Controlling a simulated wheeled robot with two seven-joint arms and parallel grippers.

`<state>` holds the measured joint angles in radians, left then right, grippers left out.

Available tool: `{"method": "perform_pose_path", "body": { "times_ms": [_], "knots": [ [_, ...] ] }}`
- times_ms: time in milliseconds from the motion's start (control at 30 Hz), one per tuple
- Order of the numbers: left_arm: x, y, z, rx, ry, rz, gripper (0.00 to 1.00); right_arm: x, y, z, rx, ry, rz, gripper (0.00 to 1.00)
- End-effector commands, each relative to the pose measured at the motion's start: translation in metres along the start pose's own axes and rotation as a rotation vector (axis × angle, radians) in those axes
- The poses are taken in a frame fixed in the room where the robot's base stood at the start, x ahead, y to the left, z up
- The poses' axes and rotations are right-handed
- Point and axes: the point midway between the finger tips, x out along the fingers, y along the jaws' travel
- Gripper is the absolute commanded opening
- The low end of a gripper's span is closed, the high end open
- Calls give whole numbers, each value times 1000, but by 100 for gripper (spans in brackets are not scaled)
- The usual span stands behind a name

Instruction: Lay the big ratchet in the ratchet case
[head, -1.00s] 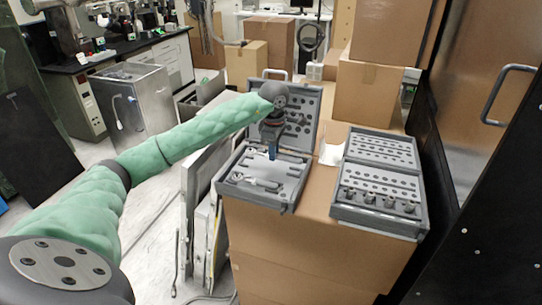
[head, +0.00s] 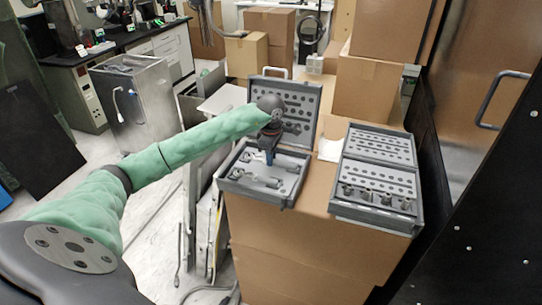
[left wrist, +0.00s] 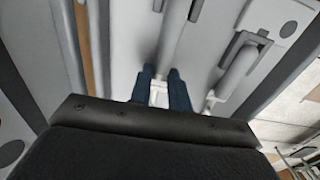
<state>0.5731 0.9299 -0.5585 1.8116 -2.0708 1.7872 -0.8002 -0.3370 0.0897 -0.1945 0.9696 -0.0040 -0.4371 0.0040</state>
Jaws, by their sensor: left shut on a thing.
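The ratchet case (head: 284,199) is the open grey case on the left of the cardboard box top, its lid raised behind it. My left gripper (head: 269,160) points down into its tray, shut. In the left wrist view, the two blue fingers (left wrist: 161,92) close on the pale shaft of the big ratchet (left wrist: 173,40). The ratchet lies close along the grey tray there; whether it rests on the tray I cannot tell. A second pale tool (left wrist: 236,74) lies beside it in the tray. My right gripper does not show.
A second open grey case (head: 372,211) with rows of sockets stands to the right on the same box (head: 310,245). A white paper (head: 329,150) lies between the cases. Other cardboard boxes (head: 370,93) stand behind. A dark panel rises at the right.

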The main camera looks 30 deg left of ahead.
Motion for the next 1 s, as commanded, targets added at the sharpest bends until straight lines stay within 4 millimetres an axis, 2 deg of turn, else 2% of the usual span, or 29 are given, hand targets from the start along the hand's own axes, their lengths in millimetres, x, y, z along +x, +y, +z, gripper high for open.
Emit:
{"method": "perform_pose_path", "body": {
  "times_ms": [267,300,400,800,900,933,1000],
  "knots": [
    [2,0,0,0,0,1,0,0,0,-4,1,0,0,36],
    [2,0,0,0,0,0,22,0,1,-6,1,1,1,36],
    [2,0,0,0,0,0,40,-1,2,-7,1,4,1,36],
    [-2,0,0,0,0,-1,40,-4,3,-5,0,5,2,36],
    [-6,0,0,0,0,1,40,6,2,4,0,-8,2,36],
    [-9,0,0,0,0,1,40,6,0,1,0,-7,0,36],
    [-17,1,-1,-1,1,3,40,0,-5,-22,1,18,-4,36]
  ]
}}
